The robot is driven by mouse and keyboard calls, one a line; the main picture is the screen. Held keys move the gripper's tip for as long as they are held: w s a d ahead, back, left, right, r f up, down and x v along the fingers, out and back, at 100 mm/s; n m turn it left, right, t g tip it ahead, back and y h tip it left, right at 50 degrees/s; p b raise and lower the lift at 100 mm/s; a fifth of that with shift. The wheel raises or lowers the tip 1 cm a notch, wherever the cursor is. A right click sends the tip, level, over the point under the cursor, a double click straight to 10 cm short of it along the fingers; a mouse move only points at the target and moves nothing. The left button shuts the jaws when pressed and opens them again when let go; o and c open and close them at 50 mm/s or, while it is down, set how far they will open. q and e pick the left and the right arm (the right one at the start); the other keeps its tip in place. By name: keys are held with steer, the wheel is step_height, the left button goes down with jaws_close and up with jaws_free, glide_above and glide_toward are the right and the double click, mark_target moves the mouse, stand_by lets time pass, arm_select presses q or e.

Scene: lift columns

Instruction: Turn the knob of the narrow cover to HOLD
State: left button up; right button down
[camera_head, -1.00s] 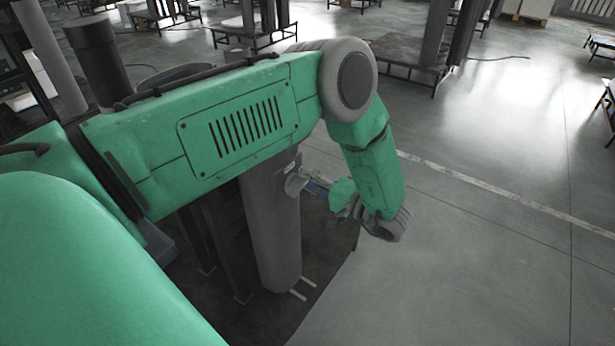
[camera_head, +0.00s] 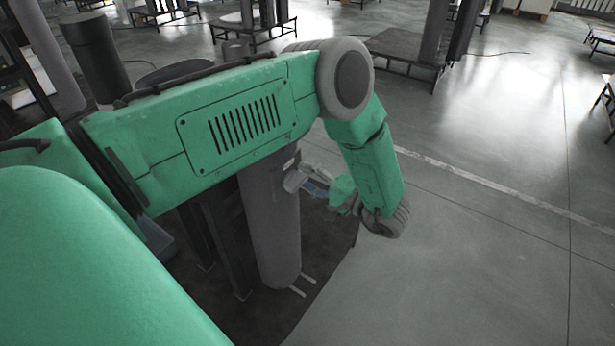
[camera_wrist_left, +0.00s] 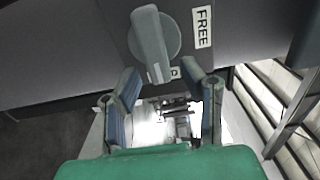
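The knob (camera_wrist_left: 150,44) is a grey lever handle on a round disc, on a dark grey cover (camera_wrist_left: 85,38) in the left wrist view. Its handle points down the picture, toward my fingers. In the head view my left gripper (camera_head: 314,187) is beside the grey column (camera_head: 272,235). My right gripper is not in view. No HOLD label is visible.
A dark mat or platform (camera_head: 325,255) lies under the column. Open concrete floor (camera_head: 450,270) extends to the right. Low stands with columns, such as one stand (camera_head: 400,48), are further back. A dark cylinder (camera_head: 95,58) stands at the upper left.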

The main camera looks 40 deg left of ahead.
arm_select(q)
steer(key=w+d, duration=0.1)
steer(key=d, duration=1.1)
steer(key=shift+w, duration=0.2)
steer(key=shift+a+f, duration=0.1)
steer(key=w+a+f+m+t+h, duration=0.4)
steer(key=f+t, duration=0.3)
steer(key=t, duration=0.4)
steer(key=s+f+h, duration=0.5)
steer(key=h, duration=0.3)
steer(key=s+d+f+n+g+h, duration=0.2)
steer(key=s+g+h, duration=0.4)
steer(key=s, duration=2.1)
steer(key=g, duration=0.2)
steer(key=shift+g, duration=0.3)
